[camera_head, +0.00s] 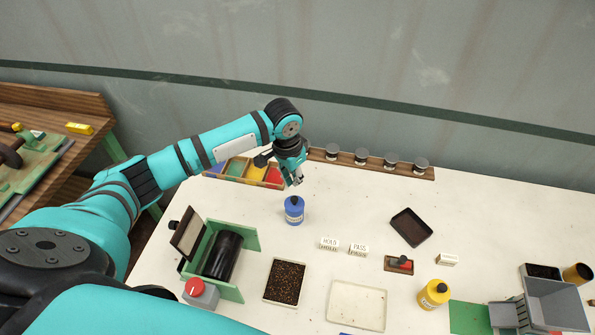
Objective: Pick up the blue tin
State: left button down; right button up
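The blue tin (294,211) stands upright on the white table, with a dark cap and a pale label on its front. My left gripper (293,181) is just above and behind the tin in this view, pointing down. Its fingertips show a small gap with nothing between them, so it looks open. It appears apart from the tin, though the exact height gap is hard to judge. My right gripper is out of view.
Behind is a coloured compartment tray (235,169) and a rack of dark-topped jars (375,160). HOLD and PASS blocks (329,244) stand right of the tin. A green-framed drum (222,255) and a seed tray (285,281) are in front. A yellow bottle (433,294) stands farther right.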

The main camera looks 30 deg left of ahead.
aim_at(293, 218)
jog(key=k, duration=1.5)
